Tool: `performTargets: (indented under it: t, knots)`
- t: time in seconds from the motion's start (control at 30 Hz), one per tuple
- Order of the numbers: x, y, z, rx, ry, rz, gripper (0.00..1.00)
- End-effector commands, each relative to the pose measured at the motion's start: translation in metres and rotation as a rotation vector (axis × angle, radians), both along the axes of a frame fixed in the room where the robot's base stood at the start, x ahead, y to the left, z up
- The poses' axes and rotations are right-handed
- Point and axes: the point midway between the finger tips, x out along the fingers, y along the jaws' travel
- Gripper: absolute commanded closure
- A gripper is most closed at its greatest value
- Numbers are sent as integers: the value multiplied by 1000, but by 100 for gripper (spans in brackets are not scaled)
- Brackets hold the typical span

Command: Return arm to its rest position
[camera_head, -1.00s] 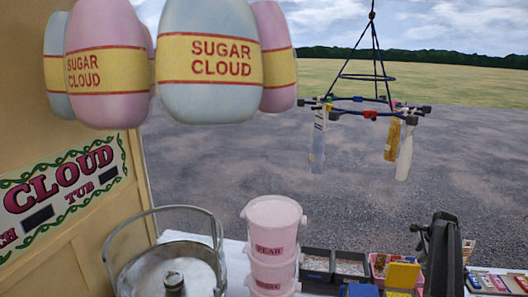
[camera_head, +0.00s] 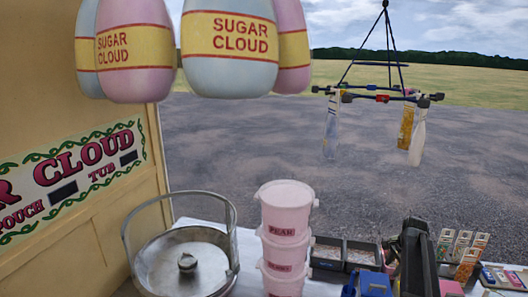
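A dark shape that looks like the end of my arm with my gripper (camera_head: 416,232) rises from the bottom edge at the right, over the counter. It points away from the camera and hides part of the counter behind it. I cannot make out its fingers, so its opening does not show, nor anything held in it.
Left of it stand dark trays (camera_head: 327,253), a stack of pink tubs (camera_head: 286,215) and a round metal machine (camera_head: 186,262). A blue item (camera_head: 374,284) is close by. Small cartons (camera_head: 462,244) stand right. Bottles hang from a rack (camera_head: 385,97); sugar cloud bags (camera_head: 230,45) hang upper left.

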Motion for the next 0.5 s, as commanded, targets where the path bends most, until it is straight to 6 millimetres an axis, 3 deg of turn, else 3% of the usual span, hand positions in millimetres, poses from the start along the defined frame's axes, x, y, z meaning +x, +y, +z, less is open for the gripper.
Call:
performTargets:
  t: [0.03, 0.17, 0.3, 0.4, 0.5]
  knots:
    - [-8, 32, -18, -11, 16, 76, 64]
    - [-34, 126, -54, -51, 77, 354, 64]
    - [-83, 233, -96, -100, 151, 724, 64]
    - [-124, 293, -120, -130, 199, 977, 64]
    - [-158, 334, -136, -152, 233, 1175, 64]
